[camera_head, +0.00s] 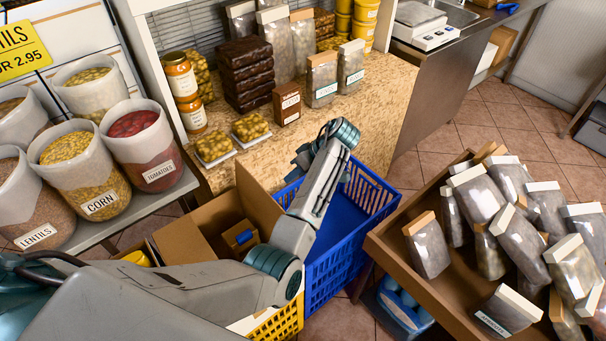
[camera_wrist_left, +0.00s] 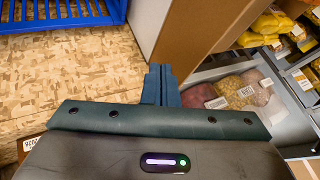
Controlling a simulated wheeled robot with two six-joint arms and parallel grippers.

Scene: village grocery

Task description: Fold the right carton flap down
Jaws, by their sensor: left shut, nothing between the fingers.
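The open brown carton (camera_head: 205,217) stands at lower centre in the head view, partly hidden by my left arm. Its right flap (camera_head: 258,203) stands up, and another flap (camera_head: 182,241) shows on the left. A small brown box (camera_head: 241,236) lies inside. My left gripper (camera_head: 303,160) is above and right of the right flap, its fingers mostly hidden by my arm. In the left wrist view its fingers (camera_wrist_left: 160,80) are shut and empty, close to a brown cardboard panel (camera_wrist_left: 203,32); I cannot tell whether they touch. My right gripper is out of view.
A blue crate (camera_head: 345,220) stands right of the carton, and a yellow crate (camera_head: 284,322) is in front. The wooden counter (camera_head: 345,113) with jars and packets is behind. Tubs of produce (camera_head: 140,140) stand left, and a wooden tray (camera_head: 392,259) of bags is right.

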